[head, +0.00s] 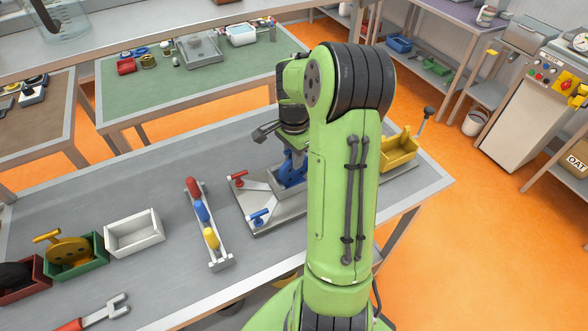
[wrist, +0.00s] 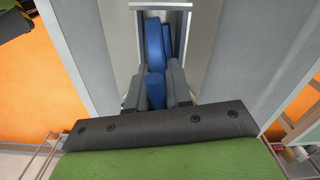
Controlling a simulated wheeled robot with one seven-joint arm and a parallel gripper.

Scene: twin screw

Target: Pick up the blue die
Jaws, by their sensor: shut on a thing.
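The blue die (head: 291,169) is a thick blue piece at a grey open-topped holder (head: 292,188) on the metal plate, partly hidden behind my arm in the head view. In the wrist view the blue die (wrist: 154,42) shows its rounded upper part inside the holder's walls, and a narrower blue part between my fingers. My gripper (wrist: 156,82) is shut on this narrower part. In the head view my gripper is mostly hidden by my green arm. I cannot tell whether the die touches the holder's floor.
The metal plate (head: 262,218) carries a red lever (head: 238,178) and a blue lever (head: 259,216). Left of it stand a rack (head: 219,255) with coloured grips, an empty white tray (head: 134,235) and a green tray (head: 85,265) with a yellow die (head: 70,250).

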